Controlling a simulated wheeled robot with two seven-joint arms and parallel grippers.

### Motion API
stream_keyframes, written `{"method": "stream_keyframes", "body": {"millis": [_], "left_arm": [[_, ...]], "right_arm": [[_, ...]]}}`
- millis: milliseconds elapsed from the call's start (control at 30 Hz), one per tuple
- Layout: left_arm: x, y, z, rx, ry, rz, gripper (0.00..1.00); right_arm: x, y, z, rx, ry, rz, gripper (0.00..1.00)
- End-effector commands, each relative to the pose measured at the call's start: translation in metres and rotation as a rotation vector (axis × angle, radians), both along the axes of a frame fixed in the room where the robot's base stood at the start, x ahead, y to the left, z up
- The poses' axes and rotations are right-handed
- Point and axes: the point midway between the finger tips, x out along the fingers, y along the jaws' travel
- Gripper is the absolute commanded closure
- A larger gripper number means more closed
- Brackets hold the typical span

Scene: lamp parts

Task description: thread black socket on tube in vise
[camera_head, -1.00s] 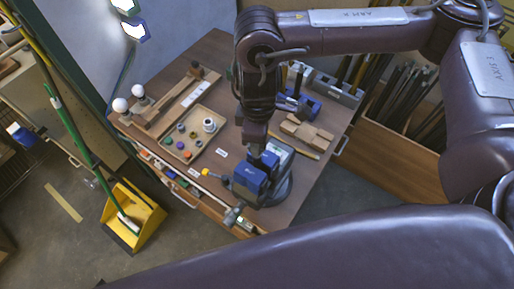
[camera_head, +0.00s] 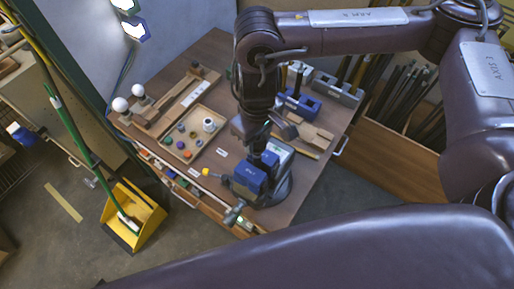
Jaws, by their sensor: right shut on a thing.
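The blue vise (camera_head: 250,178) stands at the front edge of the workbench. My right gripper (camera_head: 261,141) points down right above the vise and is shut on a small dark thing, probably the black socket; at this size its outline blends with the gripper. The tube is hard to make out; a dark upright piece (camera_head: 268,160) shows between the gripper and the vise jaws, and I cannot tell whether socket and tube touch. My left gripper is not in view.
A wooden tray (camera_head: 192,135) with small coloured parts lies left of the vise. White bulbs (camera_head: 120,104) stand at the bench's left. Wooden blocks (camera_head: 303,134) and a second blue fixture (camera_head: 298,103) lie behind on the right. A yellow dustpan (camera_head: 133,213) is on the floor.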

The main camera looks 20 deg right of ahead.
Motion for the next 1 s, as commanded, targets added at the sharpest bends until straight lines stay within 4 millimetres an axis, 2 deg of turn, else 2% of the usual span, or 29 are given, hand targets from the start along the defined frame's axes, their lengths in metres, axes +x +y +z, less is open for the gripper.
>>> {"method": "stream_keyframes", "body": {"millis": [33,300,400,700,733,833,1000], "left_arm": [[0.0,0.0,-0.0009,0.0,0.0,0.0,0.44],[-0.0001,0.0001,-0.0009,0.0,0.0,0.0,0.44],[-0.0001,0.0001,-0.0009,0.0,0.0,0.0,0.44],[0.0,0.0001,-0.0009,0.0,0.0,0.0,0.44],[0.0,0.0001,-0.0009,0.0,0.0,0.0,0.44],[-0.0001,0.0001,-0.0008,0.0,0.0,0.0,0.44],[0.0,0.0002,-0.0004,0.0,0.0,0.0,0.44]], "right_arm": [[-0.0037,-0.0006,-0.0048,-0.003,0.012,-0.038,0.91],[-0.0037,0.0,-0.0054,-0.003,0.011,-0.44,0.91],[-0.0036,0.0002,-0.0055,-0.003,0.01,-0.538,0.91],[-0.0035,0.0002,-0.0055,-0.003,0.009,-0.576,0.91],[-0.0035,0.0002,-0.0054,-0.003,0.009,-0.576,0.56],[-0.0028,0.0005,-0.0045,-0.002,0.008,-0.575,0.43],[-0.0015,0.0007,-0.0029,0.001,0.004,-0.575,0.43]]}}
